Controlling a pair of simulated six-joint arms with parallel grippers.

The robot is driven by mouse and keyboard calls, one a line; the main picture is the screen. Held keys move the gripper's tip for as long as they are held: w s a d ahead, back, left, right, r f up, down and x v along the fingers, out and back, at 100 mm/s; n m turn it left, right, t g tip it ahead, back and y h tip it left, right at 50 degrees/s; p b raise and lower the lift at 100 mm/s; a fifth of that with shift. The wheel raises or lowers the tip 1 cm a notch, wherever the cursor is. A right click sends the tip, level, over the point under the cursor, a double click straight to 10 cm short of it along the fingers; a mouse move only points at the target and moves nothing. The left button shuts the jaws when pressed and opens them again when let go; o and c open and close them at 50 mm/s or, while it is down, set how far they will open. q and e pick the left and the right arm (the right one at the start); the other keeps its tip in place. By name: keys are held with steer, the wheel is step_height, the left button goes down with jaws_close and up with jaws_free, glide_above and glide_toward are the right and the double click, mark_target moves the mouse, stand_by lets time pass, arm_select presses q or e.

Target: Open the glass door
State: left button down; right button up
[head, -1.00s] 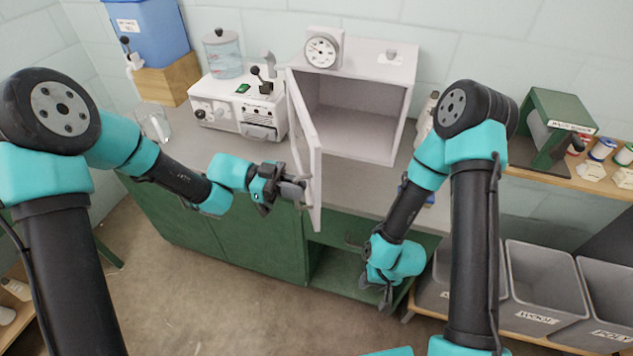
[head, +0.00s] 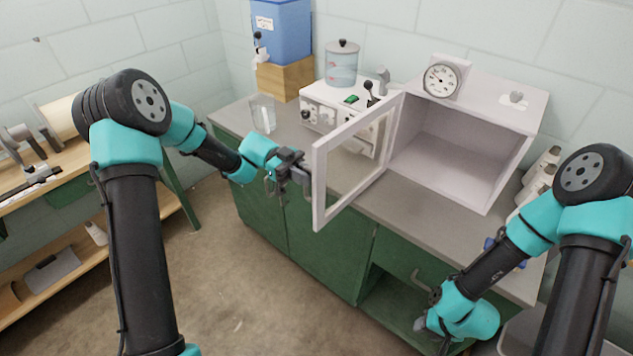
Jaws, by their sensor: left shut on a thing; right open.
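The glass door (head: 319,190) has a pale frame around a clear pane and belongs to the white cabinet (head: 518,100) on the counter. It stands wide open, swung out to the left from the cabinet's left side, and the cabinet's empty inside shows. My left gripper (head: 303,178) is at the door's free edge, shut on the door's handle, which is mostly hidden by the fingers. My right gripper (head: 428,334) is open and empty, low in front of the green counter front, apart from the door.
A dial gauge (head: 441,80) sits on the cabinet. Behind the door stands a white machine (head: 312,99) with levers and a clear jar (head: 342,66). A glass beaker (head: 263,114) and a blue tank (head: 283,32) are further left. The floor before the counter is clear.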

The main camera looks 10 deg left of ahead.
arm_select(q)
steer(key=shift+a, duration=0.15)
steer(key=c, duration=1.2)
jaws_free()
steer(key=v, duration=1.7)
steer(key=shift+w+a, duration=0.15)
